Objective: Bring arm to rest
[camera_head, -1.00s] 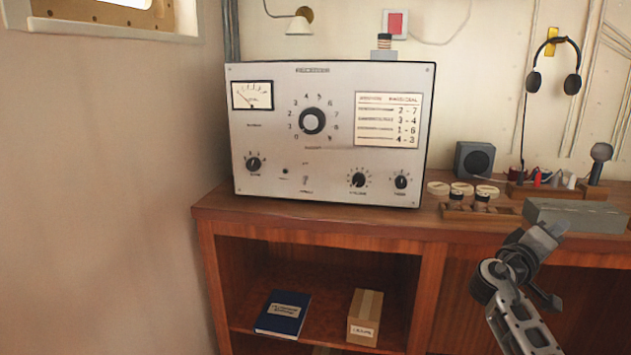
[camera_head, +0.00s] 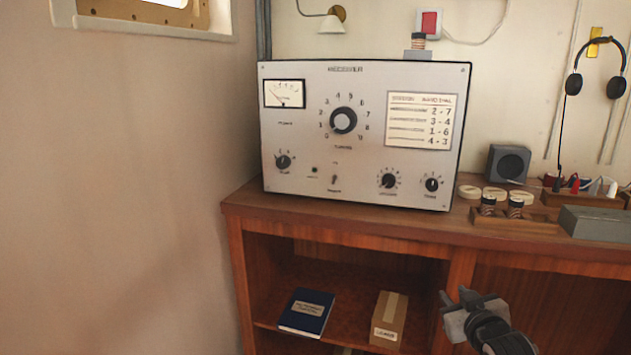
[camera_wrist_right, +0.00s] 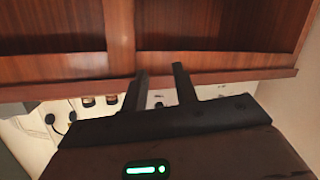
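My right gripper (camera_head: 454,294) is at the lower right of the head view, in front of the wooden desk and below its top edge. Its two fingers also show in the right wrist view (camera_wrist_right: 159,72), apart with nothing between them. They appear clear of the desk. My left arm and gripper do not show in either view.
A grey receiver (camera_head: 365,140) stands on the wooden desk (camera_head: 350,221). A blue book (camera_head: 306,311) and a cardboard box (camera_head: 389,320) are on the shelf below. A speaker (camera_head: 508,164) and a grey block (camera_head: 596,223) are farther right.

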